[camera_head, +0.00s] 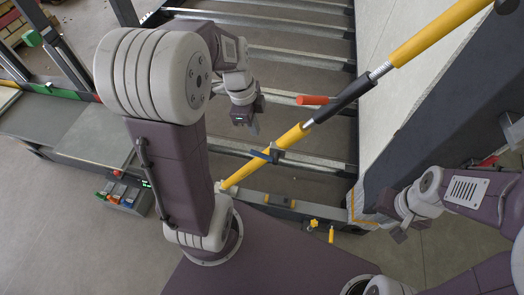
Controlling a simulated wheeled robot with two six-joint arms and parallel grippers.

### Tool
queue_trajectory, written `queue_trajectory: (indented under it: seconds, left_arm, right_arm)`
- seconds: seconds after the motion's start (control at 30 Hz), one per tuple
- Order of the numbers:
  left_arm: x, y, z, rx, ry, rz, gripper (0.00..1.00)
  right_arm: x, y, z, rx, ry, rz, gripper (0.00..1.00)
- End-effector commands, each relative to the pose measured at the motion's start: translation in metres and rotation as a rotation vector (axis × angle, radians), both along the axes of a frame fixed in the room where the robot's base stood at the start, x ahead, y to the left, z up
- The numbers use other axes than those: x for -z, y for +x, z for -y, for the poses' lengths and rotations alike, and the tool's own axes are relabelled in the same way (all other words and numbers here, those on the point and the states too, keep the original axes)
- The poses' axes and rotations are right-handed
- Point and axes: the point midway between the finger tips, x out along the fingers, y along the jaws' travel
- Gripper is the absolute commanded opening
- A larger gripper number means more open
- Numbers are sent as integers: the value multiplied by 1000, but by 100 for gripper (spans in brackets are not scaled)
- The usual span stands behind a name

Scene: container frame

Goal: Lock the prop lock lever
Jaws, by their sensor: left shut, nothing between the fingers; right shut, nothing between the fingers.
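A long yellow prop (432,36) runs diagonally from the upper right to the frame's bottom rail. It has a threaded section and a black sleeve (342,97) midway. A red lever (314,100) sticks out to the left from beside the sleeve. A dark blue piece (268,155) sits across the lower yellow tube. My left gripper (251,124) is shut and empty, left of the red lever and above the lower tube in the picture, apart from both. My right gripper (399,236) is shut and empty at the lower right, well away from the lever.
Grey cross beams (288,57) of the frame lie behind the prop. A pale panel (385,30) with a dark edge stands on the right, close to the sleeve. A small tray of coloured items (122,194) is at the left. Grey floor (300,188) shows between the beams.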

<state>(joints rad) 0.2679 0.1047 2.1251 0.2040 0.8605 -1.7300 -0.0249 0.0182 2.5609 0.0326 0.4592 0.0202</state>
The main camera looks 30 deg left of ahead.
Motion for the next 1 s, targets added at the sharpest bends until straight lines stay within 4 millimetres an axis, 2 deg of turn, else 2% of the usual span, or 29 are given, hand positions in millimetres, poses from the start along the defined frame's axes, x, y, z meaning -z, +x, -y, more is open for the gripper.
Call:
queue_trajectory:
  seconds: [0.3,0.43,0.87,1.0]
  left_arm:
    - [0,0,-1,-3,1,0,0]
    - [10,1,1,-3,-1,-1,0]
    - [100,9,13,-2,0,-5,0]
    - [121,12,6,-6,0,-4,0]
  right_arm:
    - [0,0,0,0,0,1,0]
    - [3,0,0,0,0,1,0]
    - [24,0,0,0,0,0,0]
    - [28,1,0,0,0,0,0]
